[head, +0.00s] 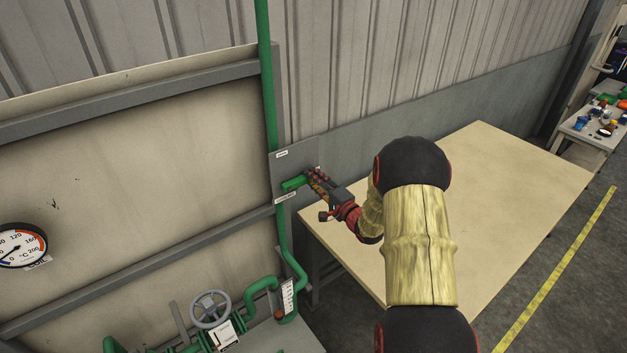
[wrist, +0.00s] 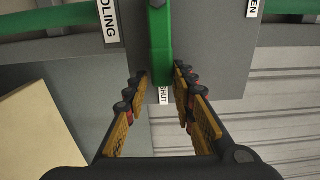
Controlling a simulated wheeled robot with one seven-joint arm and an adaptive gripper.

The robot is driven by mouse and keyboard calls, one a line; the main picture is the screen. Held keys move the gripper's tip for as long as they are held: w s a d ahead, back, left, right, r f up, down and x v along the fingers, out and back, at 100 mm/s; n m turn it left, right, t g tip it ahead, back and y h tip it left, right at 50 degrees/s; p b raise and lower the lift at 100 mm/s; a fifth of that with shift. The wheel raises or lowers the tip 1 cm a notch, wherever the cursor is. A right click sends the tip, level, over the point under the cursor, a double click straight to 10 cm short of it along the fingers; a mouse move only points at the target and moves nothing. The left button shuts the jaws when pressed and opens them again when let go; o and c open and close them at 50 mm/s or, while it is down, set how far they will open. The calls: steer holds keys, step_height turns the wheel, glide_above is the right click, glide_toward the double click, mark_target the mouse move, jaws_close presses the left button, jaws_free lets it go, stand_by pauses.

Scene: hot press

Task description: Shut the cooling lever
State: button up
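The green cooling lever (head: 294,183) sticks out sideways from the upright green pipe, over a grey plate (head: 279,172) on the wall. In the wrist view the lever (wrist: 160,40) reaches down between the two fingers of my gripper (wrist: 161,74). The fingers stand apart, one on each side of the lever's end; a narrow gap seems to show, but firm contact cannot be told. A "SHUT" label (wrist: 162,98) shows just beyond the lever's end. An "OPEN" label (wrist: 253,8) is at the right and a "COOLING" label (wrist: 109,22) at the left. In the head view my gripper (head: 312,178) hides part of the plate.
A bare wooden table (head: 500,180) stands below and right of my arm. A valve wheel (head: 210,309) and green pipes are at the lower left. A temperature gauge (head: 22,245) is on the left panel. A corrugated wall (head: 400,60) is behind.

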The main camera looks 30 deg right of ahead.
steer(key=shift+o, duration=1.4)
steer(key=s, duration=1.2)
steer(key=shift+d, duration=0.2)
